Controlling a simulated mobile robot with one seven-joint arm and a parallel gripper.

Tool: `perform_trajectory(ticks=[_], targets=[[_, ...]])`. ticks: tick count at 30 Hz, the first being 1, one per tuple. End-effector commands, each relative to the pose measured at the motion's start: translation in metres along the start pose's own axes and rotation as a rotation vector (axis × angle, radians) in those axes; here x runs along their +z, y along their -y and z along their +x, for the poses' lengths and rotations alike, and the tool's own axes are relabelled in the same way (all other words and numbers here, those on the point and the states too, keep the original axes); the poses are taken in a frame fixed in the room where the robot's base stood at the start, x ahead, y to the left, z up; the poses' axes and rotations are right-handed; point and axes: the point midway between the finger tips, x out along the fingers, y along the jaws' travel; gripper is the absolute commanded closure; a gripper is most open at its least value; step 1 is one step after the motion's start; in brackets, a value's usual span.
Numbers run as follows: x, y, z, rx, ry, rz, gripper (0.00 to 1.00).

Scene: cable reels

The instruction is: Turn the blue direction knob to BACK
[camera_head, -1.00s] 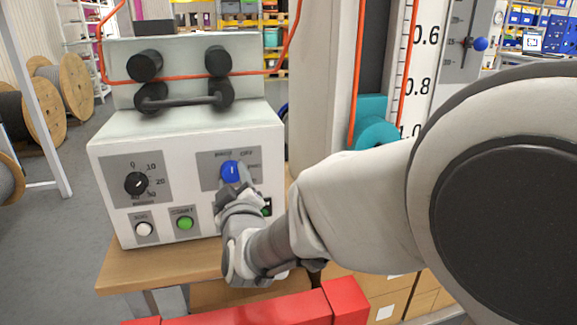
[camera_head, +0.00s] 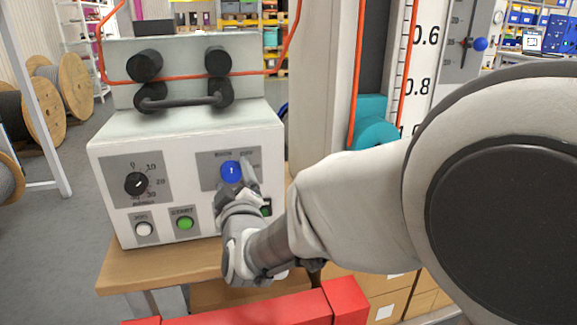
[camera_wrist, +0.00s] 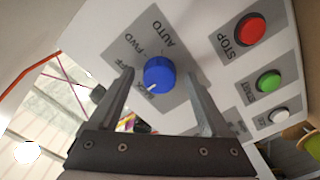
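The blue direction knob (camera_head: 232,173) sits on a grey plate (camera_head: 210,182) on the front of the white control box. In the wrist view the knob (camera_wrist: 159,73) has a white mark on its lower-left edge, toward the label that appears to read BACK, partly hidden by the knob. OFF, FWD and AUTO labels run around its left and top. My gripper (camera_head: 247,182) is just in front of the knob, below right in the head view. In the wrist view my gripper (camera_wrist: 160,80) is open, fingers on either side of the knob with visible gaps.
A black dial (camera_head: 136,184), a white button (camera_head: 144,229) and a green START button (camera_head: 185,223) are on the box. In the wrist view a red STOP button (camera_wrist: 250,29) is close by. Black rollers (camera_head: 146,66) stand above. A red bar (camera_head: 250,309) is in front.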

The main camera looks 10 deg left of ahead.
Motion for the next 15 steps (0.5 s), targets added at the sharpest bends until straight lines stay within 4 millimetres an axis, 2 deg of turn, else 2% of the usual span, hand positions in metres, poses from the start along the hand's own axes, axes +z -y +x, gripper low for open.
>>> perform_trajectory(ticks=[8,11,15], targets=[[0.000,0.000,-0.002,0.000,0.000,0.001,0.19],[0.000,0.000,-0.009,0.000,0.000,0.002,0.19],[0.000,0.001,-0.031,-0.001,-0.002,0.001,0.19]])
